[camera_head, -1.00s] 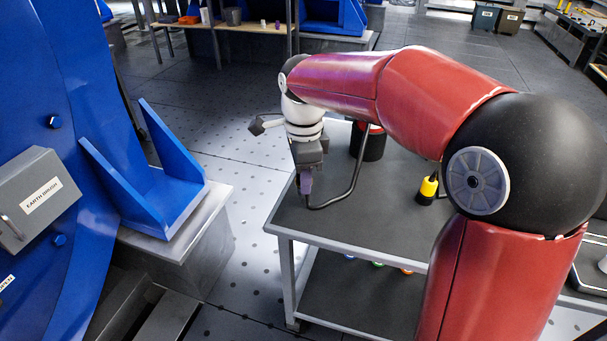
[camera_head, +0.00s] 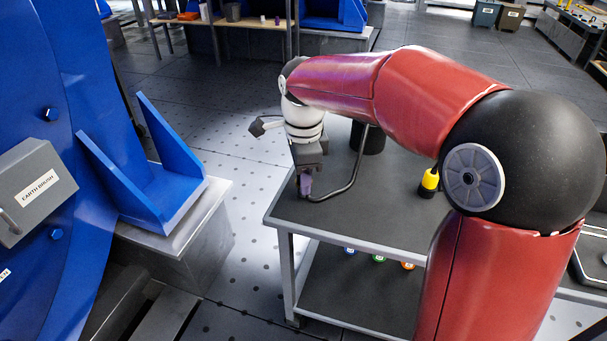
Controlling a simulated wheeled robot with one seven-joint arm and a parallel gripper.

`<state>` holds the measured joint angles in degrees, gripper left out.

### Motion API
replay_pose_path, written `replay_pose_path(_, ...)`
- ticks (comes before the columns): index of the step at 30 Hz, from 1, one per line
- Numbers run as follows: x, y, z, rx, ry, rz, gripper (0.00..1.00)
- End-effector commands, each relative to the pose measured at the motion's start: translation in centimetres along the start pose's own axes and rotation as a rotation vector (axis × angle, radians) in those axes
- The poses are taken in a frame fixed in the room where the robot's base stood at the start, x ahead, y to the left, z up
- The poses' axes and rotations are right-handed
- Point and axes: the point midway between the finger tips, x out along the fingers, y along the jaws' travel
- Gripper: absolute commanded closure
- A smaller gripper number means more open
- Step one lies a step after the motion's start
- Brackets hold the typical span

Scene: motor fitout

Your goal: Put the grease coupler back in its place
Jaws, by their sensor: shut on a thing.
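My gripper (camera_head: 304,182) is shut on a small purple piece, which I take to be the grease coupler (camera_head: 305,187), over the left part of the grey cart top. A dark hose (camera_head: 346,186) runs from the coupler, bends low over the cart top and rises toward a black cylindrical container (camera_head: 369,140). My arm partly hides the container, including its top. I cannot tell whether the coupler touches the cart top. No place for the coupler can be made out for certain.
The cart (camera_head: 385,215) has a yellow and black object (camera_head: 428,184) on top and several small coloured items (camera_head: 378,258) on its lower shelf. A blue bracket (camera_head: 165,190) on a grey block stands left of the cart, beside a large blue structure (camera_head: 85,100). Floor shows between them.

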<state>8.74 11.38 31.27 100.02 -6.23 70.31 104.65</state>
Motion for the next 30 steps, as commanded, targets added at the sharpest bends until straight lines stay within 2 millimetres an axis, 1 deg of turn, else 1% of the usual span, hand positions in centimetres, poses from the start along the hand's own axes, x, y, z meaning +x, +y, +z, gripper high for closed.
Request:
replay_pose_path(6, 0.6, 0.0, 0.0, -0.001, 0.000, 0.000, 1.00)
replay_pose_path(7, 0.6, 0.0, 0.0, -0.001, 0.000, -0.001, 0.69)
replay_pose_path(12, 0.5, 0.0, 0.0, 0.000, 0.000, 0.000, 0.47)
replay_pose_path(19, 0.5, 0.0, 0.0, 0.000, 0.000, 0.000, 0.47)
replay_pose_path(22, 0.1, 0.0, 0.0, 0.000, 0.000, -0.001, 0.47)
replay_pose_path(26, -1.6, -0.1, 0.0, -0.001, 0.000, -0.003, 0.47)
replay_pose_path(30, -4.2, -0.1, 0.1, -0.001, 0.000, -0.005, 0.47)
